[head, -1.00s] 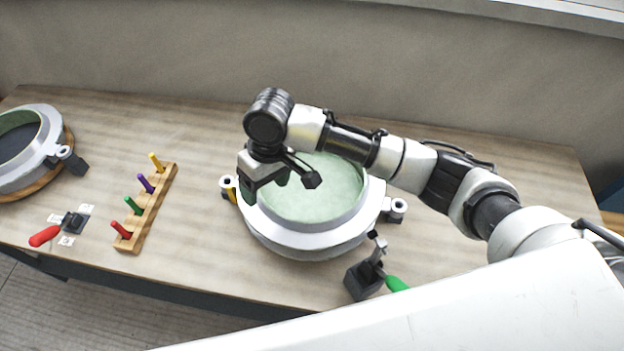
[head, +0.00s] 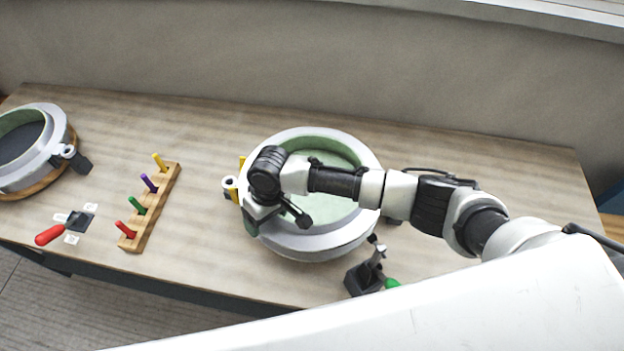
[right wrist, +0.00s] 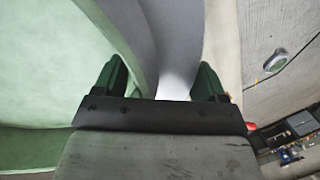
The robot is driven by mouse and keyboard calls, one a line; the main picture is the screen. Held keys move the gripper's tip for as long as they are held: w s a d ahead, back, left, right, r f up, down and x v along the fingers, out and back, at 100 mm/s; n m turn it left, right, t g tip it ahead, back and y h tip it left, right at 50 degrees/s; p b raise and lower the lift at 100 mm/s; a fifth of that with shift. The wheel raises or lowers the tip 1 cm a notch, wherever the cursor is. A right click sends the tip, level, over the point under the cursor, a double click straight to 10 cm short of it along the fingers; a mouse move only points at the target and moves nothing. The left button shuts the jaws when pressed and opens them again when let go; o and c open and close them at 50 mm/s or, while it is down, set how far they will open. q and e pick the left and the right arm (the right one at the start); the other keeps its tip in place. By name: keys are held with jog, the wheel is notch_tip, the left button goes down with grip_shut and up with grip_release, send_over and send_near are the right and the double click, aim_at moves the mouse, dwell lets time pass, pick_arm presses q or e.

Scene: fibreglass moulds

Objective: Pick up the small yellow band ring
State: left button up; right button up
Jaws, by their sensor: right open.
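Small patches of yellow show at the left side of the middle mould in the head view, one (head: 241,162) at its upper left edge and one (head: 234,194) beside the lug. Which of them is the small yellow band ring I cannot tell, and its shape is mostly hidden. My right gripper (head: 277,222) is over the front left rim of that mould (head: 320,242), pointing down. In the right wrist view the right gripper (right wrist: 162,76) is open, with the pale mould rim (right wrist: 172,35) between its green fingers and nothing gripped. My left gripper is out of view.
A wooden rack (head: 160,205) with several coloured pegs stands left of the mould. A red-handled clamp (head: 62,230) lies further left, near another mould (head: 30,185). A green-handled clamp (head: 365,275) stands in front of the middle mould. The table between rack and mould is clear.

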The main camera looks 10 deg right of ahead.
jog(key=shift+f, duration=0.1)
jog(key=c, duration=1.1)
jog(key=shift+w, duration=0.1)
jog(key=shift+c, duration=0.9)
